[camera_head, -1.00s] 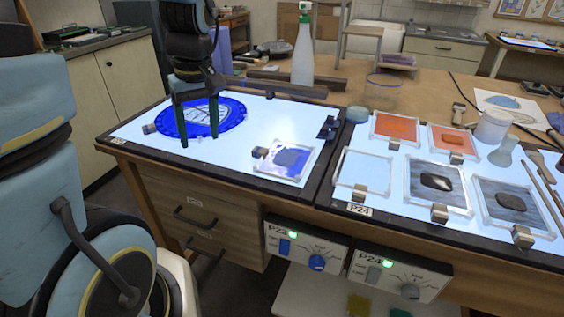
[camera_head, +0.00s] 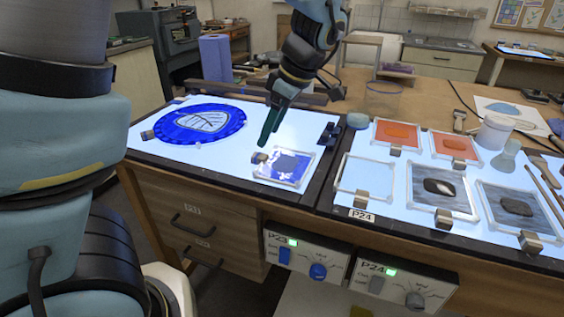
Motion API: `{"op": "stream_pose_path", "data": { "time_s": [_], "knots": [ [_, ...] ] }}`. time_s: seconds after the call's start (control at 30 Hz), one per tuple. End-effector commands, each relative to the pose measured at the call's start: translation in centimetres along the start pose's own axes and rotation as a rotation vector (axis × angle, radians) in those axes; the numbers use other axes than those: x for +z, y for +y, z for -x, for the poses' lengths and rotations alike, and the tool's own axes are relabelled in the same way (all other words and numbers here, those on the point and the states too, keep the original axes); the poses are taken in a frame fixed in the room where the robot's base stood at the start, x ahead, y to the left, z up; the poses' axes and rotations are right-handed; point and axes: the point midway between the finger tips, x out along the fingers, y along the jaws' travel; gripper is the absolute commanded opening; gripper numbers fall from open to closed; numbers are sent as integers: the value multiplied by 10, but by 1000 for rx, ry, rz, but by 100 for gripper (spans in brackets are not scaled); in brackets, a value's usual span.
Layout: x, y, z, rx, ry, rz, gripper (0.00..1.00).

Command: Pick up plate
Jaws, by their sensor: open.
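A round blue plate (camera_head: 183,122) with a pale leaf-like design lies flat on the left light panel (camera_head: 238,170). A small square framed glass plate (camera_head: 300,168) with a blue painted patch lies near that panel's front right corner, a metal block (camera_head: 259,158) at its left edge. My gripper (camera_head: 265,142) hangs tilted above the panel, its green fingers just above and left of the framed plate's far corner. I see the fingers nearly edge-on; they are open and hold nothing. The gripper is apart from the round plate.
Several framed glass plates, such as an orange one (camera_head: 397,134), lie on the right light panel (camera_head: 400,185). A black clamp-like piece (camera_head: 327,135) stands between the panels. A clear beaker (camera_head: 383,99) and a white jar (camera_head: 495,132) stand farther back.

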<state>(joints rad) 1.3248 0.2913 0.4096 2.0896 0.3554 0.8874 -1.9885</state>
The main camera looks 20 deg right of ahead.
Motion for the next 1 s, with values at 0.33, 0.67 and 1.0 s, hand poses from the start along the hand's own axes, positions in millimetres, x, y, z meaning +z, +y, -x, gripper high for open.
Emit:
{"op": "stream_pose_path", "data": {
  "time_s": [0.33,0.67,1.0],
  "knots": [
    [0,0,-29,-5,1,-2,68],
    [4,2,-66,-1,-1,0,68],
    [4,2,-67,1,-1,0,54]
  ]
}}
